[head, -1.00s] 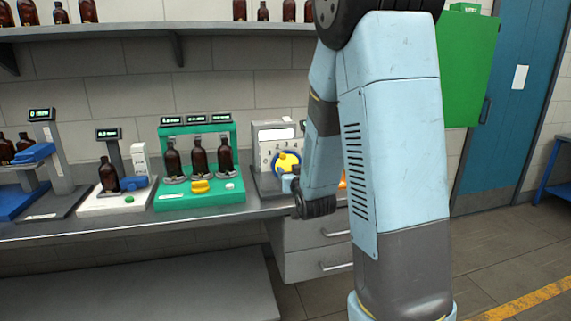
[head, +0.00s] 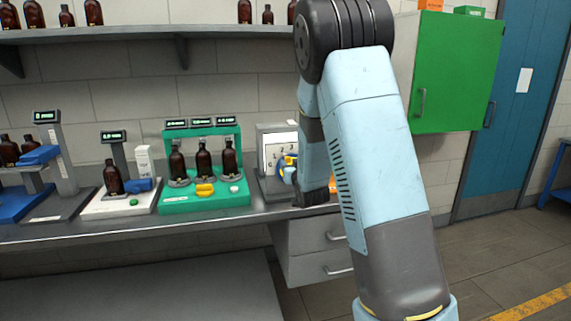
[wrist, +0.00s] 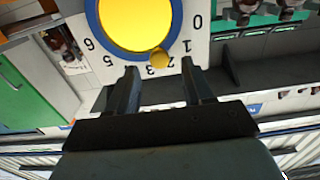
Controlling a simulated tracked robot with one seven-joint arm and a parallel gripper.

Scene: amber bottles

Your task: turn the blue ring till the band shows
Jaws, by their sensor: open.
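The blue ring (wrist: 178,22) is on a white face plate at the top of the wrist view, its upper part cut off. It surrounds a yellow disc (wrist: 132,20), and a small yellow knob (wrist: 159,58) sits at its lower edge, near the printed 2 and 3. My gripper (wrist: 158,68) is open, its two dark fingers apart on either side of the knob in the picture. I cannot tell whether they touch anything. In the head view my arm hides most of the dial on the grey unit (head: 266,138). I see no band.
A green stand (head: 215,203) with amber bottles and a white scale (head: 95,208) stand left of the grey unit on the bench. A shelf (head: 120,36) with bottles hangs above. A green cabinet (head: 455,75) is on the right wall.

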